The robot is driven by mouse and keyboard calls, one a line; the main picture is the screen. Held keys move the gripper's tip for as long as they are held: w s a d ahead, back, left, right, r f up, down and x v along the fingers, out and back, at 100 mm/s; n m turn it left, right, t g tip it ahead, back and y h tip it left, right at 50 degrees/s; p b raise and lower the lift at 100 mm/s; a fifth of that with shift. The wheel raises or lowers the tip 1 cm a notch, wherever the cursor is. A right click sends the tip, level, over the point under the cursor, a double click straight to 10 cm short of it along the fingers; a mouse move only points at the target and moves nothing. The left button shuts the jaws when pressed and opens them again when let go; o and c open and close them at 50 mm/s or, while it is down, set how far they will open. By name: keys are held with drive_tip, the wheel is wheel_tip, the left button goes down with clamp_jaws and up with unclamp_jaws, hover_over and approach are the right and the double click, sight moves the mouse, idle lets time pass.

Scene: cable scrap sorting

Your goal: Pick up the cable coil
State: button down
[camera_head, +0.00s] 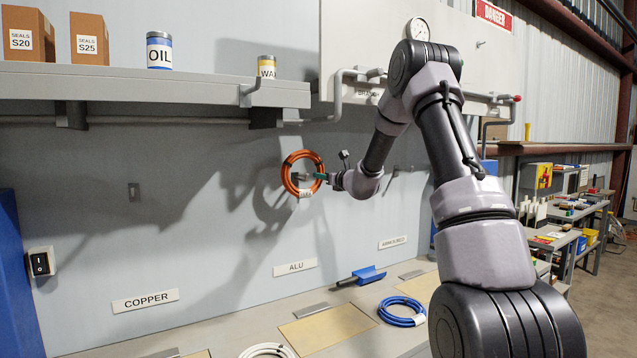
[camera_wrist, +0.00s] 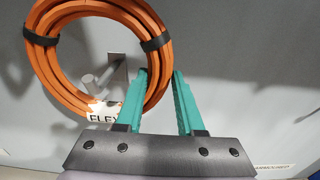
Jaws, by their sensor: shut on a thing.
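The orange cable coil (camera_head: 290,172) is upright against the grey wall panel, with black ties and a white tag reading FLEX. It also shows large in the wrist view (camera_wrist: 62,88). My gripper (camera_head: 322,177) is shut on the coil's right side. In the wrist view its green fingers (camera_wrist: 161,73) straddle the strands, one finger inside the ring and one outside. A grey metal peg (camera_wrist: 92,84) and its wall plate show through the ring. I cannot tell whether the coil still bears on the peg.
A shelf (camera_head: 170,88) with boxes and cans juts out above. A grey pipe (camera_head: 337,95) runs above right. The wall left of the coil is mostly bare.

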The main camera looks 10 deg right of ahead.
drive_tip(key=v, duration=1.6)
drive_tip(key=shift+s, duration=0.2)
drive_tip(key=shift+r, duration=0.1)
